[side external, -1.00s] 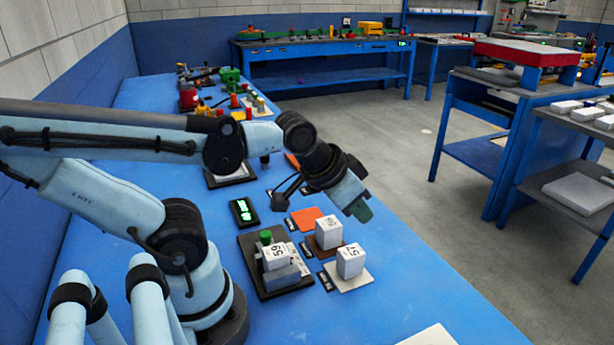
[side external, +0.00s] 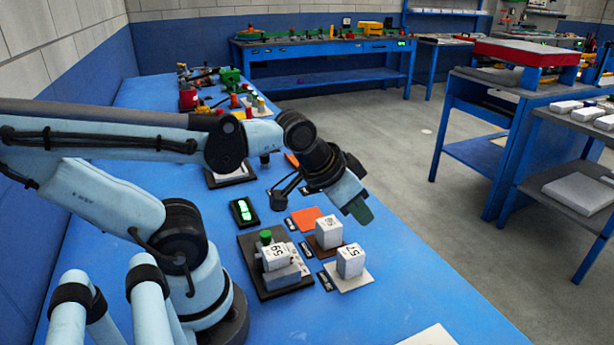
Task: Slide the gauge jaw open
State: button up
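The gauge (side external: 288,292) is a dark base plate on the blue bench, with a green knob (side external: 266,237) and a grey jaw block (side external: 281,276). A white block marked 59 (side external: 277,257) sits in it, at the grey jaw; the exact gap is hard to see. A small black display with green digits (side external: 243,211) lies behind the gauge. My gripper (side external: 359,210) has dark green fingertips and hangs above the bench, behind and to the right of the gauge, apart from it. I see no object in it, and its finger gap does not show.
Right of the gauge, a white block (side external: 329,233) stands on a brown pad, and another marked 57 (side external: 350,260) on a pale pad. An orange pad (side external: 306,218) looks empty. Small dark labels lie between. The bench front is mostly clear, with a white sheet (side external: 428,337) at its edge.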

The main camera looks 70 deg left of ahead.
jog(key=shift+o, duration=1.1)
jog(key=s+a+m+g+y, duration=0.1)
jog(key=s+a+m+g, duration=0.2)
jog(key=s+a, duration=0.2)
jog(key=a, duration=0.2)
jog(key=shift+a+f+m, duration=0.15)
jog(key=shift+a+m, duration=0.15)
jog(key=shift+a, duration=0.05)
jog(key=r+m+g+h, duration=0.1)
jog(key=m+g, duration=0.3)
jog(key=m, duration=0.1)
send_over(265, 234)
jog(key=shift+f, duration=5.8)
grip_shut()
